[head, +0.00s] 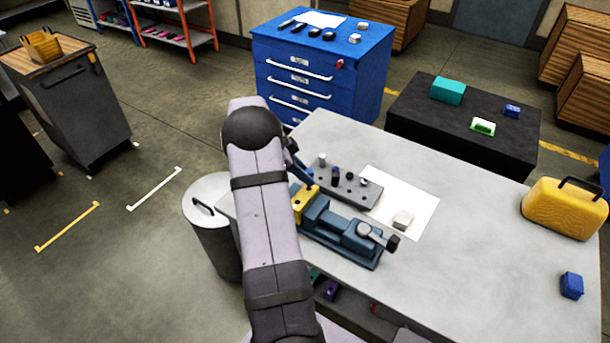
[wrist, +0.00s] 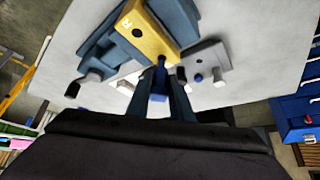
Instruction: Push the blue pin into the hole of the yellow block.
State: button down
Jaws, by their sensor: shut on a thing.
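The yellow block (head: 306,197) is held in the blue vise (head: 343,232) on the grey table. In the wrist view the yellow block (wrist: 152,40) shows a dark round hole and a letter on its face. My gripper (wrist: 160,88) is shut on the blue pin (wrist: 158,78), which stands between the two fingers. The pin's far end overlaps the edge of the yellow block in that view. I cannot tell whether it is inside a hole or only in front of the block. In the head view my arm hides the pin and most of the gripper.
A grey rack (head: 345,188) with several pins stands just behind the vise. It also shows in the wrist view (wrist: 208,58). A white sheet (head: 415,200) with a small light block (head: 403,220) lies to the right. A yellow case (head: 563,210) stands at the table's right end.

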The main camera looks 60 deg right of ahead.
jog(key=shift+f, duration=0.15)
dwell(0.3)
jog(key=shift+f+b, duration=1.2)
jog(key=shift+b, duration=0.2)
jog(key=c, duration=1.5)
grip_release()
jog(key=b+v, duration=0.2)
jog(key=v, duration=0.5)
jog(key=shift+r+b, duration=0.15)
jog(key=shift+b, duration=0.25)
